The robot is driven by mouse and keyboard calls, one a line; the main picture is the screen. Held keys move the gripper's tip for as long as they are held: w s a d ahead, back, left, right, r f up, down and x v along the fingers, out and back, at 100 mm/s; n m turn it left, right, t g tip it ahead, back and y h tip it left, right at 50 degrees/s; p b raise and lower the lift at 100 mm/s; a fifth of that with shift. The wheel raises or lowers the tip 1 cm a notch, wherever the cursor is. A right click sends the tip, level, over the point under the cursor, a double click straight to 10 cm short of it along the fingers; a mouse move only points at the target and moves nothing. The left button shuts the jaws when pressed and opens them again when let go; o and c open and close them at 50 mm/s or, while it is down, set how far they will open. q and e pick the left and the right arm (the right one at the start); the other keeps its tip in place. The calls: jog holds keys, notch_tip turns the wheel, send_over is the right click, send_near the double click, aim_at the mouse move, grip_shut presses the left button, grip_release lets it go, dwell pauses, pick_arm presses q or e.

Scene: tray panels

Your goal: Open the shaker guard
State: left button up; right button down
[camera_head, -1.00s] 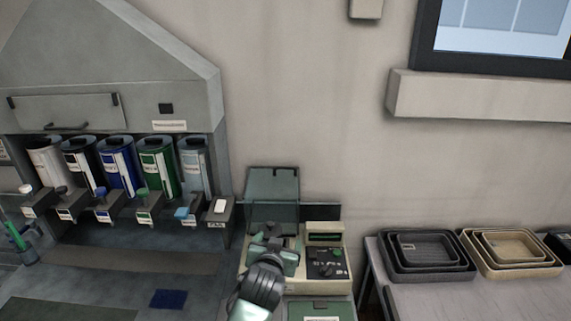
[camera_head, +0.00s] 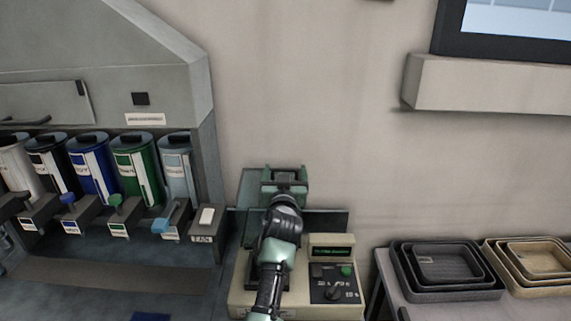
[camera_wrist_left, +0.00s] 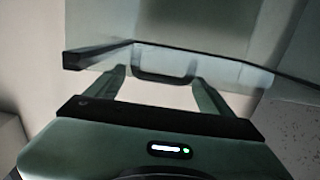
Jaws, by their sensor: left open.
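The shaker (camera_head: 335,280) is a cream box with a small display and a dark control panel. Its guard (camera_head: 250,187), a grey-green see-through panel, stands raised at the back, partly hidden by my left gripper (camera_head: 285,172). The gripper is open, in front of the guard's upper part. In the left wrist view, the fingers of my left gripper (camera_wrist_left: 160,80) are spread apart near a dark handle-like loop on the edge of the guard (camera_wrist_left: 225,72). I cannot tell whether they touch it. My left arm hides the shaker's middle. My right gripper is not in view.
A dispenser rack with several coloured canisters (camera_head: 133,160) stands close on the left. Nested dark trays (camera_head: 450,293) and tan trays (camera_head: 550,285) lie on a table at right. A wall ledge (camera_head: 480,88) and a screen (camera_head: 510,18) are above. The wall behind the shaker is bare.

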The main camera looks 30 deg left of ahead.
pick_arm(q)
jog(key=x, duration=0.4)
jog(key=shift+f+p, duration=0.25)
jog(key=shift+p, duration=0.05)
jog(key=shift+w+a, duration=0.2)
jog(key=shift+w, duration=0.1)
jog(key=shift+r, duration=0.1)
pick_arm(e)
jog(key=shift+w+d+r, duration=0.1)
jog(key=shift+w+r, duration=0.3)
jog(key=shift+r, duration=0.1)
